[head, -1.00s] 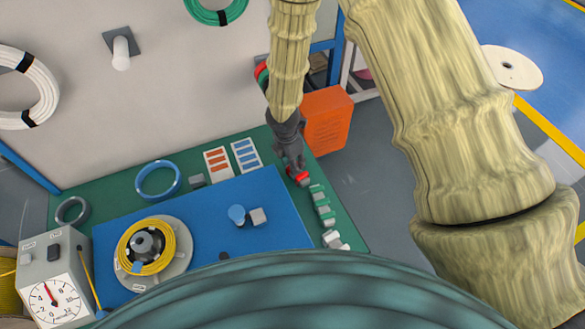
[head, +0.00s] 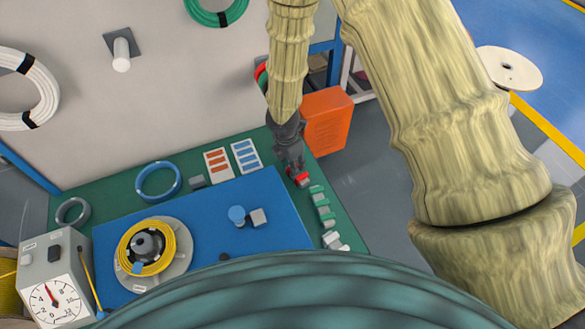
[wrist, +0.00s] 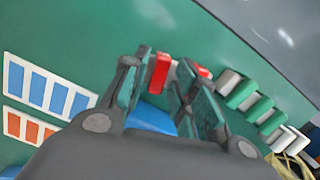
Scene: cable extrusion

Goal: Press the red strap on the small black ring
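The red straps (head: 299,179) are at the green bench's right side, at the far end of a row of small strap pieces. In the wrist view, one red piece (wrist: 159,73) shows between my fingertips and another red piece (wrist: 203,71) lies just beyond the right finger. My gripper (head: 293,167) is over the red pieces, its fingers pointing down. In the wrist view my gripper (wrist: 165,62) has its fingers apart, with a gap beside the red piece. The small ring (head: 72,211), dark grey to black, lies on the bench at the far left.
A larger blue ring (head: 158,181) lies right of the small ring. A blue mat (head: 200,210) holds a yellow coil (head: 145,248) on a reel. Green and white strap pieces (head: 323,210) line the right edge. An orange box (head: 325,120) stands behind my gripper.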

